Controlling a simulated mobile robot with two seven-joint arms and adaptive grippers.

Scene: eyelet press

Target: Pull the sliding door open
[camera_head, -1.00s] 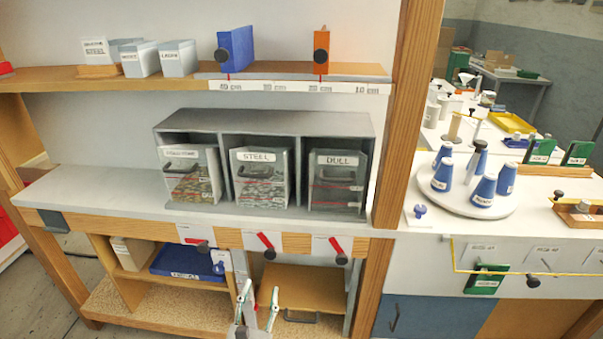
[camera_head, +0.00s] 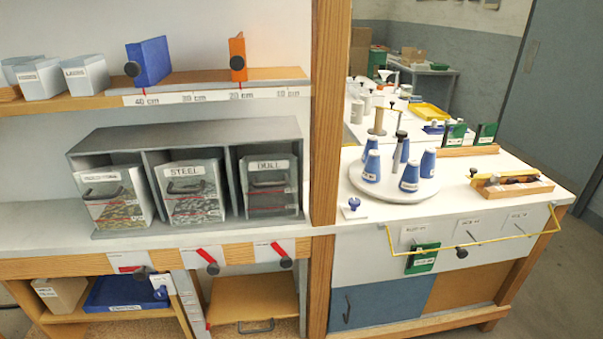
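The blue sliding door (camera_head: 378,302) is the left part of the cabinet front under the white table at the right. A dark upright handle (camera_head: 347,309) is near its left edge. A plain brown panel (camera_head: 465,282) fills the right part of the front, beside the blue door. I cannot tell which of the two lies in front. No gap shows between the door and the wooden post at its left. Neither of my grippers is in view.
A wooden post (camera_head: 326,170) stands left of the door. A yellow rail (camera_head: 472,248) and a green block (camera_head: 422,259) stick out above it. Blue cones stand on a white turntable (camera_head: 392,203). Labelled bins fill the grey shelf unit (camera_head: 200,133). Open floor lies at the right.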

